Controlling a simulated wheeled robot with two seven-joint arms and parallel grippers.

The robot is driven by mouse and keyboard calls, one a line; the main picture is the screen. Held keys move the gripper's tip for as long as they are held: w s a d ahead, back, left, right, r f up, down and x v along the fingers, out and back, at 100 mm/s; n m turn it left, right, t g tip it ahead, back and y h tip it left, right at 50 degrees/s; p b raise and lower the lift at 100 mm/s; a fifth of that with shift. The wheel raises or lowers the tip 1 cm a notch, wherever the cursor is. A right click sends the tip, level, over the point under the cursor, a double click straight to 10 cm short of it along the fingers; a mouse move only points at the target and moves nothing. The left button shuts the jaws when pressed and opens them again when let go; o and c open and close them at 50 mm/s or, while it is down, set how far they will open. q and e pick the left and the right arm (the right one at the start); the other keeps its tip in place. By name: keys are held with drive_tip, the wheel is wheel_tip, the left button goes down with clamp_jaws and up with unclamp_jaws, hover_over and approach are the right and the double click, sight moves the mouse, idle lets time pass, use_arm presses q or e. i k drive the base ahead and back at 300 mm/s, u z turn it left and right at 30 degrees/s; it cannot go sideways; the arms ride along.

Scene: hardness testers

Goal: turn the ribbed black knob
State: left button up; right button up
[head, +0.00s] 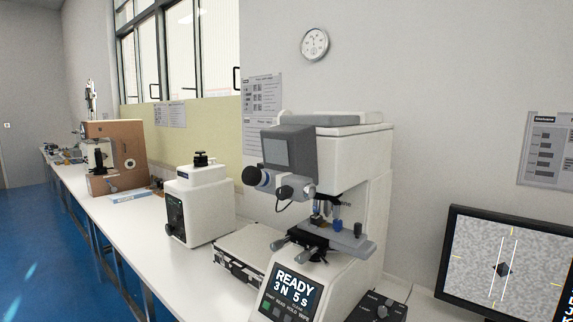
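Neither of my grippers shows in the head view. Several black knobs or knob-like parts are in sight, and ribbing is too small to make out for sure. A black knob (201,158) stands on top of a small white instrument (205,205) left of centre. On the large white hardness tester (353,200), a round black end piece (252,176) sticks out to the left of its grey head. A smaller dark round part (285,192) sits below that head. I cannot tell which of these is the ribbed black knob.
A long white bench (140,219) runs along the wall. A brown tester (116,157) stands farther back. A black control box (377,307) and a monitor (506,262) stand at the right. Blue floor (45,250) is clear at the left.

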sight(285, 192)
drive_tip(key=z, duration=0.7)
drive_tip(key=k, duration=0.7)
drive_tip(key=u, duration=0.05)
